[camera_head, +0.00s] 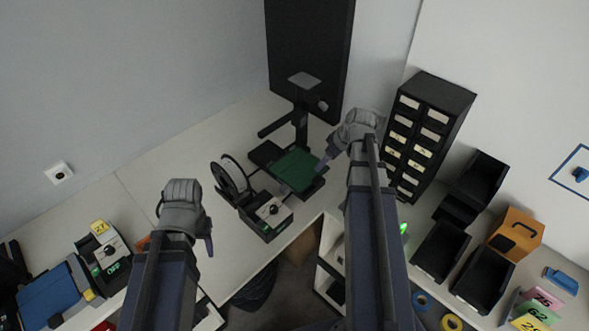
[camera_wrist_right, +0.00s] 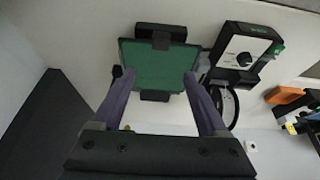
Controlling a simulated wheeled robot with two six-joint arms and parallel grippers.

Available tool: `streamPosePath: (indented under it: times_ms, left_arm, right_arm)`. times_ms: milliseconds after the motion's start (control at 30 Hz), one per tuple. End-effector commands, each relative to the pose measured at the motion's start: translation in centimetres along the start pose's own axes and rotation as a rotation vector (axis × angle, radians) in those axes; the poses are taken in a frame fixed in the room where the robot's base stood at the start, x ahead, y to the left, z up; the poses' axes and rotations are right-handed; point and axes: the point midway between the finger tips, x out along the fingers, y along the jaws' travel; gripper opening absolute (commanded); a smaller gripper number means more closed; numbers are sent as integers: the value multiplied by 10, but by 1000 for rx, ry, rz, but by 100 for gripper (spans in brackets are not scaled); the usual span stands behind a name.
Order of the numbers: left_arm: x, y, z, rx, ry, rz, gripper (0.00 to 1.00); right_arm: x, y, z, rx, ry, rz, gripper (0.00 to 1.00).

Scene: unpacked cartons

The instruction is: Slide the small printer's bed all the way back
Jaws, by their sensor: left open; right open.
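The small printer (camera_head: 299,122) stands on the white desk, with a dark upright post and a side arm. Its flat green bed (camera_head: 295,170) lies at the front of the dark base; it fills the upper middle of the right wrist view (camera_wrist_right: 157,65). My right gripper (camera_head: 322,166) is at the bed's right side in the head view. In the wrist view its two fingers (camera_wrist_right: 160,80) are spread and overlap the bed's lower corners; I cannot tell whether they touch it. My left gripper (camera_head: 203,238) is open and empty over the desk, left of the printer.
A spool (camera_head: 231,176) and a control box with a knob (camera_head: 273,211) stand left of the bed. A drawer cabinet (camera_head: 430,130) stands to the right, with black bins (camera_head: 440,250) near it. A dark panel (camera_head: 308,55) stands behind. The desk's left middle is clear.

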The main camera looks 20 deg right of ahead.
Motion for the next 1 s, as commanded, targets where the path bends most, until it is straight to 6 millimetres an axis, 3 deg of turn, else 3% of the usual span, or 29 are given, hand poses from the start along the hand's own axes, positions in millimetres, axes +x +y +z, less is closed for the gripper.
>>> streamPosePath:
  times_ms: [133, 233, 300, 367, 700, 833, 1000]
  left_arm:
    - [0, 0, 0, 0, 0, 0, 50]
    - [0, 0, 0, 0, 0, 0, 50]
    - [1, 0, 0, 0, 0, 0, 50]
    - [3, 0, 0, 0, 0, 0, 50]
    - [11, 1, -1, 2, 0, 0, 50]
    - [12, 1, -1, 3, 0, -1, 50]
    - [13, 1, -1, 3, 0, -1, 50]
  right_arm:
    - [0, 0, 0, 0, 0, 0, 77]
    - [2, -1, -2, -19, -5, -2, 68]
    - [6, -6, -7, -94, -22, -11, 68]
    - [13, -13, -14, -215, -51, -26, 68]
    - [55, -78, -61, -1181, -249, -209, 68]
    - [61, -95, -70, -1413, -289, -273, 68]
    - [63, -104, -74, -1542, -309, -313, 68]
